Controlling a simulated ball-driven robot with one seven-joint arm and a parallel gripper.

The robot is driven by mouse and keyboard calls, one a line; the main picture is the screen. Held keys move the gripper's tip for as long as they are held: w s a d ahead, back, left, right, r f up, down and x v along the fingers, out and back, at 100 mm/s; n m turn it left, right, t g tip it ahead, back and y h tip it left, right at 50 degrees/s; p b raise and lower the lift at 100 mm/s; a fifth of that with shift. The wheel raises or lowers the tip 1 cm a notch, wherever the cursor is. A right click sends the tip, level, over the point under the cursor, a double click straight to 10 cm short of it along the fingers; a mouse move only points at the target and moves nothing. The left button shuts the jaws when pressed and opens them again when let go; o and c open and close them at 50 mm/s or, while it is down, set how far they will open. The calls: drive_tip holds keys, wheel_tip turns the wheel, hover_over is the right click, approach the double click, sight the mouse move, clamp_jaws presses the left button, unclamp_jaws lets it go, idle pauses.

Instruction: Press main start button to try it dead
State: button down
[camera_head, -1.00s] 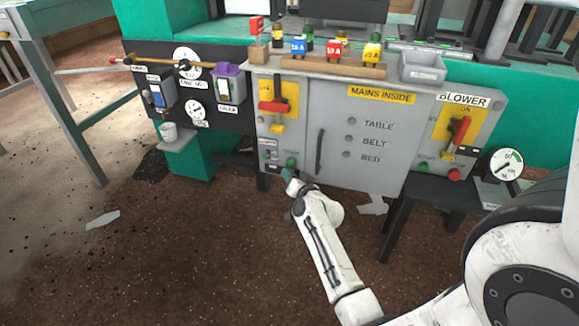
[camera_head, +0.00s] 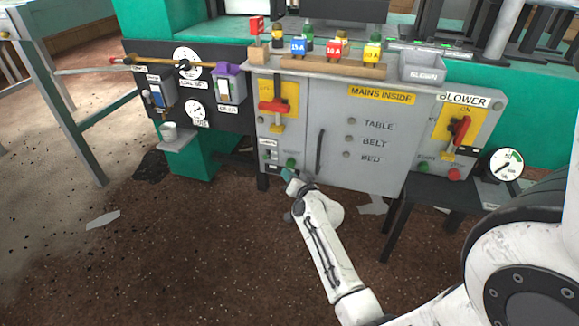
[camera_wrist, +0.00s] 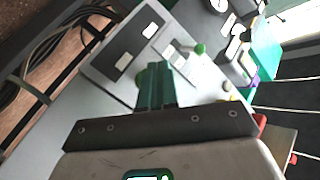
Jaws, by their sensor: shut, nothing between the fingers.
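The grey mains cabinet (camera_head: 335,120) stands ahead, with a red-handled switch (camera_head: 272,106) on a yellow plate at its left. My gripper's teal fingers (camera_wrist: 156,72) are closed together and empty, to the left of and below that button in the picture. I cannot tell whether they touch the panel.
The blower section (camera_head: 463,125) at right has its own green button (camera_head: 424,168) and red button (camera_head: 454,174). A vertical handle (camera_head: 320,150) juts from the cabinet door right of my gripper. A dark stool (camera_head: 430,190) stands right. Open floor lies to the left.

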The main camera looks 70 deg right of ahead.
drive_tip(key=shift+d, duration=0.15)
drive_tip(key=shift+d+b, duration=0.3)
drive_tip(key=shift+b, duration=0.1)
drive_tip(key=shift+d+b, duration=0.5)
idle(0.7)
drive_tip(key=shift+a+r, duration=0.1)
drive_tip(key=shift+a, duration=0.05)
drive_tip(key=shift+a+p, duration=0.75)
drive_tip(key=shift+a, duration=0.05)
drive_tip(key=a+p, duration=0.4)
drive_tip(key=a, duration=0.1)
drive_tip(key=shift+s, duration=0.25)
